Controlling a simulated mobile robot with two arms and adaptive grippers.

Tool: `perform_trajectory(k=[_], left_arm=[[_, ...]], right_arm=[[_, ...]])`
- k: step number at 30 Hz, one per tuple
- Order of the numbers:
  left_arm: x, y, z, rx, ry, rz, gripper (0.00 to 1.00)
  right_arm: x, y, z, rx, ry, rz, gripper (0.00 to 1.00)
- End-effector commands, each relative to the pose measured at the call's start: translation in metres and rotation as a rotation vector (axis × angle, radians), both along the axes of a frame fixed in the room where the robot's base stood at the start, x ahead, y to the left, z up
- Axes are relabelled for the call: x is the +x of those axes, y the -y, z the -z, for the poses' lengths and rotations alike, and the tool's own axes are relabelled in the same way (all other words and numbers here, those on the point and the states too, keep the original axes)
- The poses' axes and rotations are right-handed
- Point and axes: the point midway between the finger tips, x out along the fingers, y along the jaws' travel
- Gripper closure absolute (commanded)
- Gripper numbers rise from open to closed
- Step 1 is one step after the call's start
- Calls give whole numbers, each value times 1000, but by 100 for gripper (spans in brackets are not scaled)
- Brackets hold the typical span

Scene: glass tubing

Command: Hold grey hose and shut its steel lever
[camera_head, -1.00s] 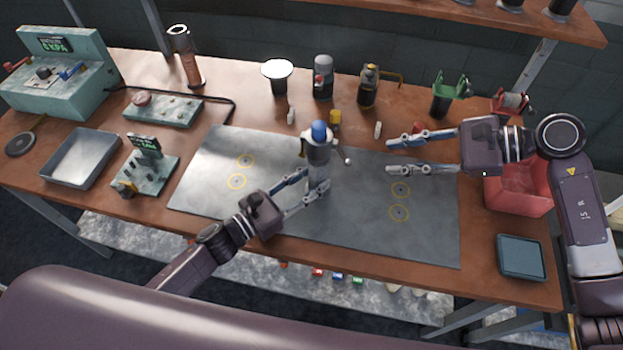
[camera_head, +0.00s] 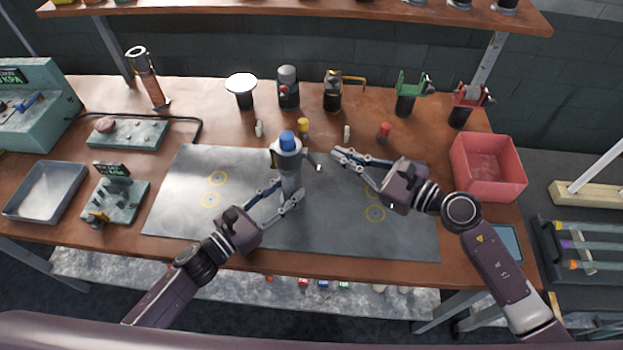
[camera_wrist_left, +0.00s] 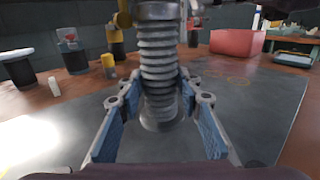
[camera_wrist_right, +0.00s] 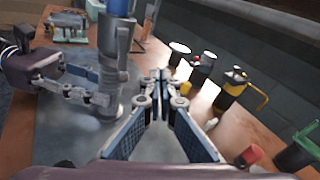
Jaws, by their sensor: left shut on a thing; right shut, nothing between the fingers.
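The grey hose (camera_head: 287,162) stands upright on the metal mat with a blue top (camera_head: 288,140). The left wrist view shows its ribbed body (camera_wrist_left: 159,60). My left gripper (camera_head: 288,194) is shut around its lower part, one finger on each side, also in the left wrist view (camera_wrist_left: 160,98). The steel lever (camera_head: 317,168) sticks out at the hose's right side. My right gripper (camera_head: 338,155) is shut and empty, a little right of the lever and apart from it. In the right wrist view its fingers (camera_wrist_right: 160,82) meet, with the hose (camera_wrist_right: 113,65) to their left.
Several other fittings stand along the back, among them a black one with a yellow handle (camera_head: 333,92) and a green one (camera_head: 407,96). A red bin (camera_head: 488,172) is at the right. A grey tray (camera_head: 44,190) and a small gauge stand (camera_head: 117,198) are at the left.

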Motion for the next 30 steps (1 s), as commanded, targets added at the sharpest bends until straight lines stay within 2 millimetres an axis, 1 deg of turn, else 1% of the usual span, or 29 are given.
perform_trajectory(k=[1,4,7,11,14,15,18,21,25,30], left_arm=[[0,0,0,1,-1,-1,100],[0,0,0,1,-1,-1,100],[0,0,0,1,-1,-1,100],[0,0,0,1,-1,-1,100],[0,0,0,1,-1,-1,100],[0,0,0,1,-1,-1,100],[0,0,0,1,-1,-1,100],[0,0,0,1,-1,0,100],[0,0,0,0,0,0,100],[0,0,0,0,0,0,100]], right_arm=[[-2,1,7,36,-11,58,100],[-3,9,15,105,-21,187,100],[-12,13,23,191,-48,311,100],[-41,1,27,370,-138,469,100],[-66,-3,31,505,-230,605,100],[-78,-8,31,567,-279,658,100],[-106,-28,23,740,-425,755,100],[-125,-41,15,861,-538,821,100],[-139,-50,10,953,-634,879,100],[-144,-53,8,987,-672,902,100]])
